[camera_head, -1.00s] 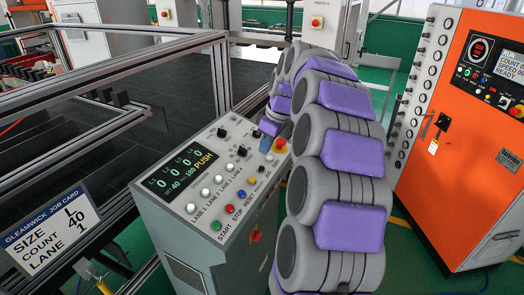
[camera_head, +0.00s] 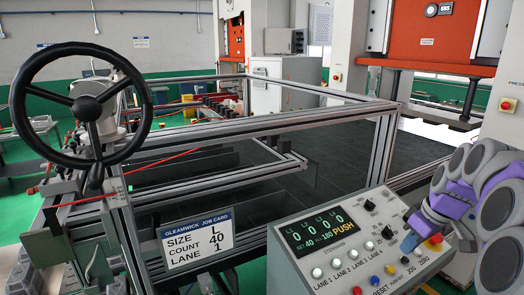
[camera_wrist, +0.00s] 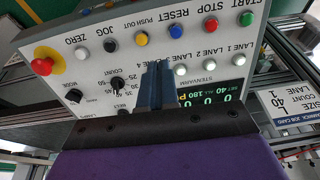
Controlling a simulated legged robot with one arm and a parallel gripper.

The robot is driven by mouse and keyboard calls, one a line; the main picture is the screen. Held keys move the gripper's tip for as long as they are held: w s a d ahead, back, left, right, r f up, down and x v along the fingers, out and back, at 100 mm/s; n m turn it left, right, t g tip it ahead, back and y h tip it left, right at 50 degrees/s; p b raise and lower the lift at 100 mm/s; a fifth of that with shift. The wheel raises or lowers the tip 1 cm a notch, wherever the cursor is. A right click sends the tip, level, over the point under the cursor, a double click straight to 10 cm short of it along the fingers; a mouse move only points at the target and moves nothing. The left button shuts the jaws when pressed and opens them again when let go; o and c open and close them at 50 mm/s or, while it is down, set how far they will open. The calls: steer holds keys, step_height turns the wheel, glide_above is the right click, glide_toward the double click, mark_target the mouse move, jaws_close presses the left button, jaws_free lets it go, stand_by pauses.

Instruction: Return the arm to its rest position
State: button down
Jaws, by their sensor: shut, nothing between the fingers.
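My gripper (camera_head: 412,238) shows at the right, at the end of my grey and purple arm. Its blue fingers are at the right part of the control panel (camera_head: 325,262), near the red emergency button (camera_head: 435,239). In the wrist view my gripper (camera_wrist: 158,72) is shut and empty, pointing over the panel, which appears upside down. The fingers hide part of the panel face between the knobs and the lane buttons. Whether they touch the panel I cannot tell. The green display (camera_head: 322,232) reads 0 0 0 0, with PUSH in yellow.
A job card (camera_head: 195,240) reading size L, count 40, lane 1 hangs on the metal frame (camera_head: 255,217) left of the panel. A black handwheel (camera_head: 82,104) stands at the left. An orange press (camera_head: 431,38) stands at the back right.

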steer(key=s+a+f+m+g+b, duration=0.1)
steer(key=s+a+f+b, duration=0.4)
steer(key=a, duration=0.6)
steer(key=s+a+f+g+b, duration=0.1)
steer(key=s+a+f, duration=0.4)
steer(key=a, duration=0.5)
steer(key=s+a+f+m+g+b, duration=0.1)
steer(key=s+a+f+b, duration=0.1)
steer(key=s+f, duration=0.4)
steer(key=s+a+f+m+g+h+b, duration=0.1)
steer(key=s+f, duration=0.5)
steer(key=s, duration=0.8)
steer(key=a+m+b, duration=0.1)
steer(key=a+b, duration=0.1)
steer(key=shift+s+a+g, duration=0.15)
steer(key=shift+a+g, duration=0.15)
steer(key=shift+a, duration=0.4)
steer(key=shift+d, duration=0.25)
steer(key=shift+a, duration=0.1)
stand_by(2.1)
